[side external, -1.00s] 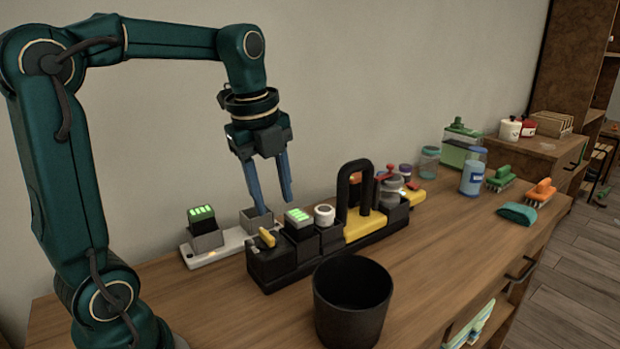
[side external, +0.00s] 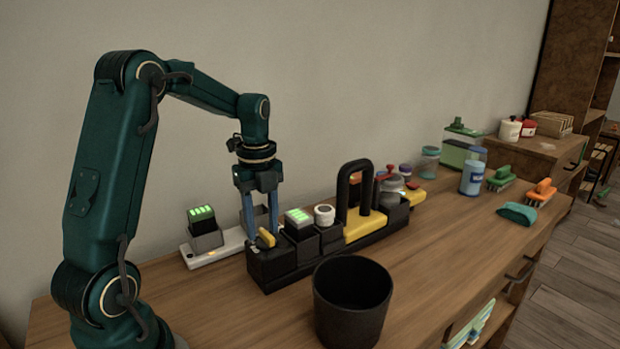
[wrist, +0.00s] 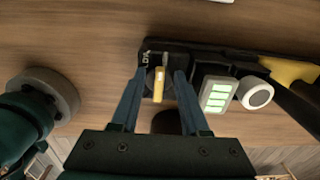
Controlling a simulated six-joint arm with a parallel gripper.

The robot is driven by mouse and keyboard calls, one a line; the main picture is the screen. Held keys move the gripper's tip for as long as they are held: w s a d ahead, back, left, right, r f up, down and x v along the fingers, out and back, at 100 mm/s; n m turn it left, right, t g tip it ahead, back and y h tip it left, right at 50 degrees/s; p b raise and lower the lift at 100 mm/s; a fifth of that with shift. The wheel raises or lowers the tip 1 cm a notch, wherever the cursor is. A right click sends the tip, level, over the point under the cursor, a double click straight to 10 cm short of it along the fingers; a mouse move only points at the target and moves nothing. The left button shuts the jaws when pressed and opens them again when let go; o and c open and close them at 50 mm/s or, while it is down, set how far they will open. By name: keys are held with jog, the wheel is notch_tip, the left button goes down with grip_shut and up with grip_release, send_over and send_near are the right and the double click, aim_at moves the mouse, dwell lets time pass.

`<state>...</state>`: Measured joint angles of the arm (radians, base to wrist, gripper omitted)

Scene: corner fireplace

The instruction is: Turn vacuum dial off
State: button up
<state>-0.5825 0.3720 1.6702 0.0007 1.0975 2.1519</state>
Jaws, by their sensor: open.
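The vacuum dial is a yellow knob (side external: 267,238) on top of the left end of the long black vacuum unit (side external: 272,264). In the wrist view the yellow knob (wrist: 159,84) lies between the two blue fingers, with pale markings beside its base. My gripper (side external: 262,234) points down over that end of the unit. In the wrist view my gripper (wrist: 156,80) is open, one finger on each side of the knob, with a gap visible on both sides. Whether a finger touches the knob cannot be told.
A block with green lights (side external: 299,217) and a white round cap (side external: 324,214) sit just right of the dial. A white charger strip (side external: 200,255) lies behind. A black bin (side external: 352,305) stands in front. The right part of the table holds jars and brushes.

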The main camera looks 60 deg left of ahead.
grip_shut()
dwell(0.3)
jog(key=n, duration=0.4)
jog(key=shift+s+n, duration=0.3)
jog(key=shift+n, duration=0.1)
jog(key=n, duration=0.4)
jog(key=shift+s+d, duration=0.2)
jog(key=shift+s, duration=0.05)
jog(key=n, duration=0.5)
jog(key=shift+s+d, duration=0.1)
jog(key=shift+d, duration=0.15)
jog(key=shift+d+n, duration=0.15)
jog(key=shift+n, duration=0.85)
jog(key=shift+d+n, duration=0.1)
jog(key=shift+n, duration=0.9)
